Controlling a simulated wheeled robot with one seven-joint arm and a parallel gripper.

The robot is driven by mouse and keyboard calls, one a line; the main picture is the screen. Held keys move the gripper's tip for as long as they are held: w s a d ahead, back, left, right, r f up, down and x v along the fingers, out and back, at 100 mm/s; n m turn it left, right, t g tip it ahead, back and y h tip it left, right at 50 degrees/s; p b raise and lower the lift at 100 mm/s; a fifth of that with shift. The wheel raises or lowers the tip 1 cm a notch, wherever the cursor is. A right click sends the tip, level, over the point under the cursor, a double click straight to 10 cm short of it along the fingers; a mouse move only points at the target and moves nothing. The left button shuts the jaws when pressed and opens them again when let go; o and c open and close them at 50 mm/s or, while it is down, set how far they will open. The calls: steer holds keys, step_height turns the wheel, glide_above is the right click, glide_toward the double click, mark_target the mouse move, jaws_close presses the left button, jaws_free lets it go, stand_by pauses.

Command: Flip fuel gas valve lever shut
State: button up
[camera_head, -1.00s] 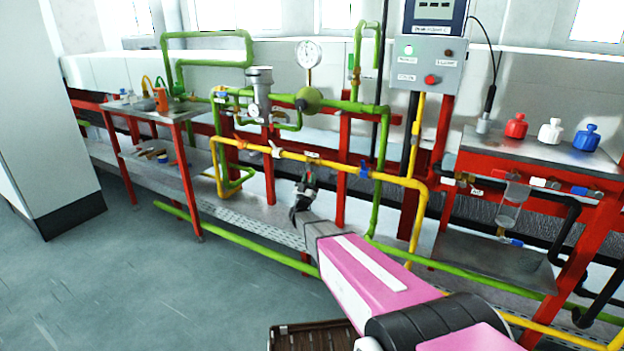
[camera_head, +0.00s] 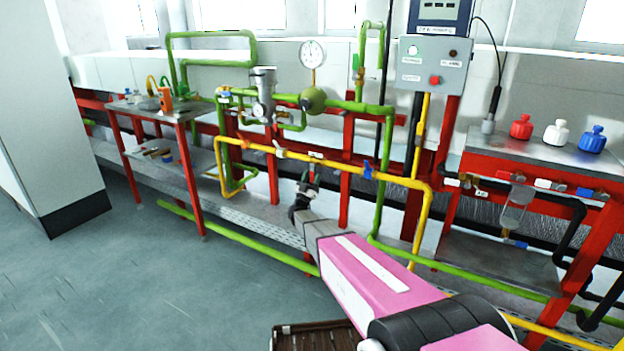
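A yellow pipe (camera_head: 330,163) runs across the middle of the rig at roughly the height of my gripper. It carries a white lever (camera_head: 280,153), an orange fitting (camera_head: 244,144) and a blue lever (camera_head: 367,169). I cannot read which one is marked as fuel gas. My gripper (camera_head: 313,172) is just below the pipe in the picture, between the white and blue levers. A small pale tag (camera_head: 316,155) sits on the pipe above it. The fingers are small and dark, and I cannot tell their opening or any contact with the pipe.
Green pipes (camera_head: 230,98) with a round gauge (camera_head: 312,54) stand above and behind. Red posts (camera_head: 346,200) hold the pipes. A grey control box (camera_head: 432,64) is at upper right. Red, white and blue bottles stand on the right bench (camera_head: 540,150). The left floor (camera_head: 110,270) is clear.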

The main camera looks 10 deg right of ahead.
steer(key=v, duration=1)
steer(key=shift+s+f, duration=0.2)
steer(key=shift+f, duration=0.1)
steer(key=shift+a, duration=0.15)
